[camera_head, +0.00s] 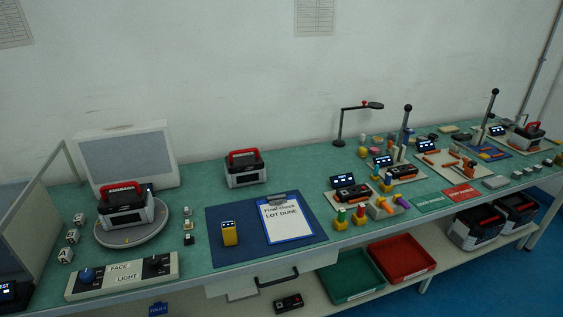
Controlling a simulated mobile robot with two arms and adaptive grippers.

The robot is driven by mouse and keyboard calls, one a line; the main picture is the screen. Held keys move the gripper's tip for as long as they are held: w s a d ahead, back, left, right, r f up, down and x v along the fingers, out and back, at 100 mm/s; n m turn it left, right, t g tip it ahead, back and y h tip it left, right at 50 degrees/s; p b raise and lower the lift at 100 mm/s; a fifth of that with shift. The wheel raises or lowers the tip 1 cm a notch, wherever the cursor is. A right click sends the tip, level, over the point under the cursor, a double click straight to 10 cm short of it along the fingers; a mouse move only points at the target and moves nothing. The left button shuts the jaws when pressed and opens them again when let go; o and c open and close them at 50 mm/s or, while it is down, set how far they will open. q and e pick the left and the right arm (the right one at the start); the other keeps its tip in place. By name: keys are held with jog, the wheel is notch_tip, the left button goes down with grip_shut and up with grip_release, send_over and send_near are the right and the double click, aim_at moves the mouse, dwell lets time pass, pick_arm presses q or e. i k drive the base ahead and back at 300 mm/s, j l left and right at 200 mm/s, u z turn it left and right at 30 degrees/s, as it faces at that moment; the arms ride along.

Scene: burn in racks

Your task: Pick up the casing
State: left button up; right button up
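Several dark and grey box-shaped units that look like casings are in the head view; I cannot tell which one the task means. One with a red handle (126,209) sits upright on a round grey turntable (128,238) at the left. Another with a red handle (245,171) stands on the green bench top behind the blue mat. A third with a red handle (526,137) stands at the far right end. Two dark ones (476,228) (517,210) stand on the lower shelf at the right. Neither of my grippers is in view.
A blue mat (221,256) holds a clipboard (287,219) and a yellow meter (230,234). A control panel (122,276) lies at the front left. Fixtures with upright levers (405,125) crowd the right. Green (350,276) and red (401,258) trays sit below the bench.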

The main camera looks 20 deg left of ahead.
aim_at(245, 167)
jog(key=i+l, duration=0.15)
jog(key=l, duration=0.2)
jog(key=i+l, duration=0.15)
jog(key=l, duration=0.15)
jog(key=l+u, duration=0.1)
jog(key=u, duration=0.3)
jog(key=l+u, duration=0.1)
jog(key=u, duration=0.3)
jog(key=i+l+u, duration=0.1)
jog(key=u, duration=0.3)
